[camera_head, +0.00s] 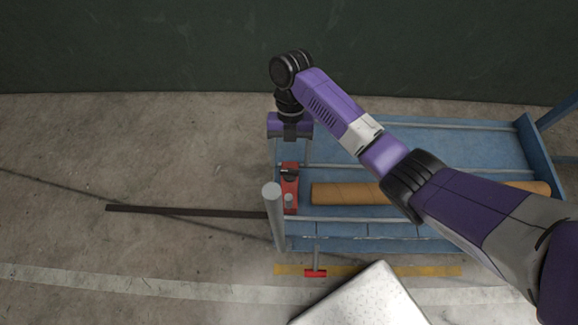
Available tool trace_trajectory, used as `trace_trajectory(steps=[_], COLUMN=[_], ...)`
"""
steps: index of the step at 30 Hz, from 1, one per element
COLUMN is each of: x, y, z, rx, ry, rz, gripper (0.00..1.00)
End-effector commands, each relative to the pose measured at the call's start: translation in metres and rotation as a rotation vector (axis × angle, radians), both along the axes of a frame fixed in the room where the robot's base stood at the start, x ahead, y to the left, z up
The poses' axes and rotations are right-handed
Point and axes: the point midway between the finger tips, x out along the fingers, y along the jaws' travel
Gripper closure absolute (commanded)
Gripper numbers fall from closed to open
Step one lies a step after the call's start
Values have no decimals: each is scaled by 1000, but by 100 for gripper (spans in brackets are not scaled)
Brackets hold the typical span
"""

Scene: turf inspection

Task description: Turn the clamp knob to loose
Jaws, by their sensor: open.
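A red clamp-like fixture (291,190) sits at the left end of a blue cart or bench (350,240). A small dark part (289,172) on its top may be the clamp knob, but it is too small to tell its setting. My gripper (291,138) is open and points down, just beyond the red fixture in the picture and apart from it. Its fingertips are small and partly hidden by its own body. A red T-shaped handle (316,273) on a thin rod sticks out of the cart's near side.
A brown cardboard-like tube (345,193) lies along the cart, partly behind my arm. A grey upright post (273,215) stands at the cart's left corner. A dark bar (185,211) reaches left over the open concrete floor. A dark green wall (150,45) is behind.

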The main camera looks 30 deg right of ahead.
Motion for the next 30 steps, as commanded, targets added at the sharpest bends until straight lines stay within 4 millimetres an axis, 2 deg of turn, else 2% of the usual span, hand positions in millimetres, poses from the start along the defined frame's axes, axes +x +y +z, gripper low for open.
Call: trace_trajectory(steps=[3, 9, 18, 20, 28, 30], x=[-6, -11, -12, -11, -11, -11], y=[4, 7, 8, 8, 8, 8], z=[-15, -30, -33, -33, -33, -33], rx=[1, -1, -1, -1, -1, -1], ry=[2, 0, -2, -2, -2, -2], rz=[-1, -2, -1, -2, -2, -3], gripper=[27, 27, 27, 37, 90, 90])
